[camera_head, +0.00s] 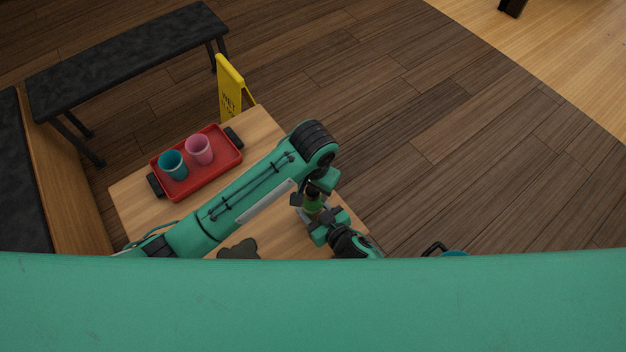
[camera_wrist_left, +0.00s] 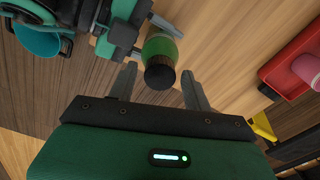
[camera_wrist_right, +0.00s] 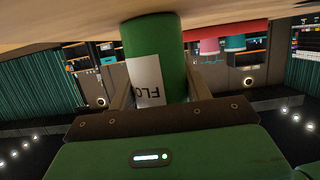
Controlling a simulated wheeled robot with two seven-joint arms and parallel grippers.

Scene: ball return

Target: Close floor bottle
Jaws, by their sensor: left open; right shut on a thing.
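The floor bottle (camera_head: 313,207) is green and stands on the wooden table, partly covered by my grippers in the head view. In the right wrist view the bottle (camera_wrist_right: 148,45) carries a white label reading "FLO". My right gripper (camera_wrist_right: 157,80) is shut on its body. In the left wrist view the bottle (camera_wrist_left: 160,46) has a dark cap (camera_wrist_left: 160,74) at its top end; I cannot tell how tightly it sits. My left gripper (camera_wrist_left: 159,70) is open, with one finger on each side of the cap and visible gaps. In the head view the left gripper (camera_head: 315,186) is above the bottle.
A red tray (camera_head: 215,176) with a teal cup (camera_head: 173,165) and a pink cup (camera_head: 199,150) is on the table (camera_head: 130,205). A yellow wet-floor sign (camera_head: 229,88) stands behind. A dark flat thing (camera_head: 238,250) lies near the front. A black bench (camera_head: 125,55) is at back left.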

